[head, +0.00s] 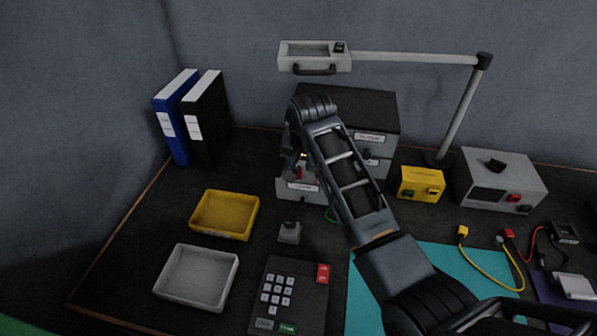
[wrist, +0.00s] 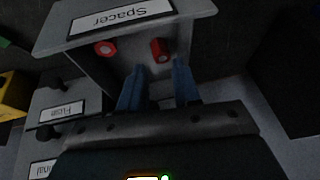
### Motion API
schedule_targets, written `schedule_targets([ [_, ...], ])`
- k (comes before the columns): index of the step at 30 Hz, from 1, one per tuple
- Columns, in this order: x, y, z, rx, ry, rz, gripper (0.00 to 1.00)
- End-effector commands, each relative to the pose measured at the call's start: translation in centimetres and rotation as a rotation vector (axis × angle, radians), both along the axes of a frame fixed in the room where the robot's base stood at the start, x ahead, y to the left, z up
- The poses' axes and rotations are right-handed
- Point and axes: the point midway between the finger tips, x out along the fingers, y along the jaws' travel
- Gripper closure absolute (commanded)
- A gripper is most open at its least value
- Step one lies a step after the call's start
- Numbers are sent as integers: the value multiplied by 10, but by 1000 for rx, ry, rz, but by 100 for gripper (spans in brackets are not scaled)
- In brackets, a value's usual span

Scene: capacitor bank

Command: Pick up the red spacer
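Two red spacers lie in an open drawer labelled "Spacer" (wrist: 205,8). In the wrist view one spacer (wrist: 160,50) lies just beyond my fingertips, roughly in line with the gap between them. The other spacer (wrist: 106,47) lies to the left, nearer the label. My gripper (wrist: 159,68) has its two blue fingers apart with nothing visible between them, pointing into the drawer. In the head view the drawer front (head: 296,191) sticks out of the cabinet, and my arm hides most of the gripper and drawer interior.
The grey drawer cabinet (head: 375,105) has more drawers, including one labelled "Fuse" (wrist: 62,110). A lamp (head: 310,52) hangs above it. A yellow tray (head: 246,231), a grey tray (head: 222,300) and a keypad (head: 307,285) stand in front. A yellow box (head: 420,175) is to the right.

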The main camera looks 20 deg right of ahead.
Motion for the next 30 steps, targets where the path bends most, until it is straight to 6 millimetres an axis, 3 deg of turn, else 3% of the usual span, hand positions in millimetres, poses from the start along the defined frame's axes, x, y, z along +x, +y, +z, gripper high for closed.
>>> schedule_targets([
  [9, 17, -2, -36, 0, 1, 0, 68],
  [19, 19, -3, -41, 0, -1, 0, 69],
  [28, 18, -3, -40, 0, -1, 0, 97],
  [30, 18, -3, -40, 0, -1, 0, 100],
])
